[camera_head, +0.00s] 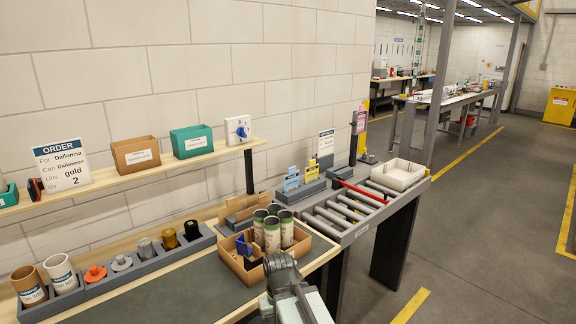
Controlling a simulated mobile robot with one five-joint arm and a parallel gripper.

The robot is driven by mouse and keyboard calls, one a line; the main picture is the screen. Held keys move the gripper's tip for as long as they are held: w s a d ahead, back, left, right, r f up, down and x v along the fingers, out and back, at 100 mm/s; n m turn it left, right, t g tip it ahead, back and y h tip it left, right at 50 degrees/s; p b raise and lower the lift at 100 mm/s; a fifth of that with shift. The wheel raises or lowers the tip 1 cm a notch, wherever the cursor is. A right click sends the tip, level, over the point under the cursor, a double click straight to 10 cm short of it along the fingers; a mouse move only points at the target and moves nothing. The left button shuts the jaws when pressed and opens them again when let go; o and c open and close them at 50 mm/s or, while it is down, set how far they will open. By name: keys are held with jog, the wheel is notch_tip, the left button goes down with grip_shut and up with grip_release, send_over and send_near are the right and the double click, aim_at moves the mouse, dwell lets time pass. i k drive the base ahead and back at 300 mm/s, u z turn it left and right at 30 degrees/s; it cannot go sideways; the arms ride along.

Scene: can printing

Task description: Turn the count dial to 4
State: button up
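The count dial is a blue knob (241,132) on a white box (232,125) at the right end of the upper wooden shelf. Its markings are too small to read, so I cannot tell which number it points to. My gripper (280,262) is dark and low in the middle of the picture, in front of the cardboard box of cans. It is well below the dial and apart from it. Its fingertips are not clear, so I cannot tell if it is open or shut.
An order card (63,164), a brown bin (136,153) and a teal bin (192,141) stand on the shelf. Below are a cardboard box (237,268) with several cans, a grey holder row (110,282) and a roller conveyor (343,212) with a white tray (397,174). Floor at right is clear.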

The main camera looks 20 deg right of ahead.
aim_at(240, 131)
jog(key=u, duration=2.6)
jog(key=k, duration=1.55)
jog(key=z, duration=1.15)
jog(key=i, duration=1.05)
jog(key=u, duration=0.05)
